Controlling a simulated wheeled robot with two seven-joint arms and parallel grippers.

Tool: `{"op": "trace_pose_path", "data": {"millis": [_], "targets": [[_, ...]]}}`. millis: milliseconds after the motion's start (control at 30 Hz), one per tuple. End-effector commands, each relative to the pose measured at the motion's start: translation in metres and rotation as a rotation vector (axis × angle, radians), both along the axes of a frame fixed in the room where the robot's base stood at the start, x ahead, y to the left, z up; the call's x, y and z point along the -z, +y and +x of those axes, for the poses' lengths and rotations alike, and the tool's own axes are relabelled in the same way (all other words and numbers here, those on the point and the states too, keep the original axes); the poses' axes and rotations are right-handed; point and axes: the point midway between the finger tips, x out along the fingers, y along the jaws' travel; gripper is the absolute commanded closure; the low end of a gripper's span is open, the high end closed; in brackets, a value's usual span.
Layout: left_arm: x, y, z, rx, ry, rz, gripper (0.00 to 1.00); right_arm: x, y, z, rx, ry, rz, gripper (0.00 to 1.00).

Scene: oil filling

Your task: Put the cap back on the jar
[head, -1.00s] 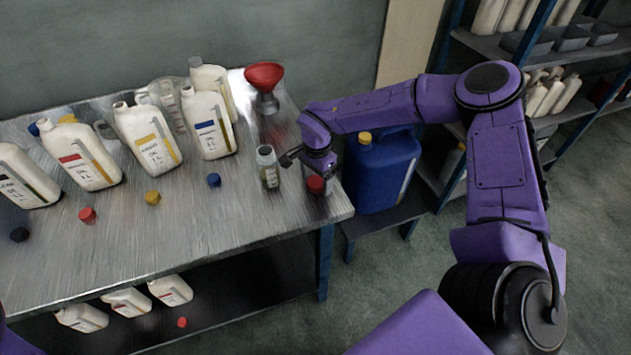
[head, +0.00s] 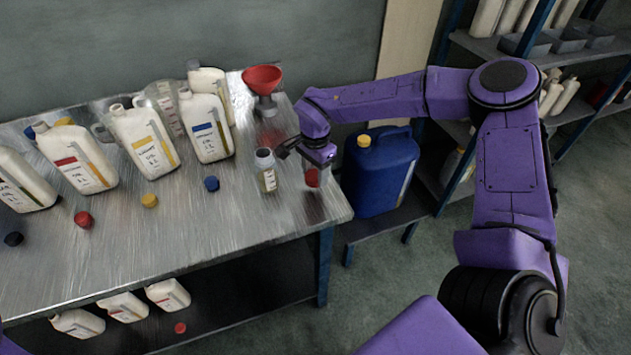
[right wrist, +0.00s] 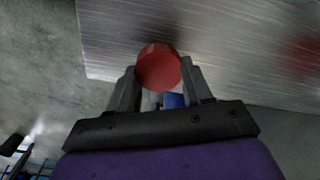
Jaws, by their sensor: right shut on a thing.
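A small clear jar (head: 267,178) with a pale label stands upright and uncapped near the right end of the metal table. My right gripper (head: 313,169) is just right of the jar, pointing down. It is shut on a red cap (head: 312,178), which hangs just under it. In the right wrist view the red cap (right wrist: 158,67) sits between the two finger tips (right wrist: 160,84). The cap is apart from the jar. My left gripper is not in view.
A red funnel (head: 262,80) stands behind the jar. White oil bottles (head: 150,140) line the table's back and left, with loose caps, such as a blue one (head: 211,184), in front. A blue canister (head: 380,175) stands right of the table edge. The table front is clear.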

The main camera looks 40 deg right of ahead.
Motion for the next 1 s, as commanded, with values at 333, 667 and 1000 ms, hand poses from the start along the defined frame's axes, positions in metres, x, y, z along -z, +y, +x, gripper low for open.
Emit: {"op": "trace_pose_path", "data": {"millis": [333, 667, 1000], "targets": [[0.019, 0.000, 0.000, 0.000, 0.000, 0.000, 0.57, -0.069, 0.055, -0.068, -0.007, -0.001, 0.002, 0.78], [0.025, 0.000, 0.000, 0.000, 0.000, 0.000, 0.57, -0.092, 0.085, -0.106, -0.003, 0.003, 0.001, 0.78], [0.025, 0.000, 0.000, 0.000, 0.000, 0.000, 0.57, -0.094, 0.087, -0.108, -0.002, 0.004, 0.000, 0.78]]}}
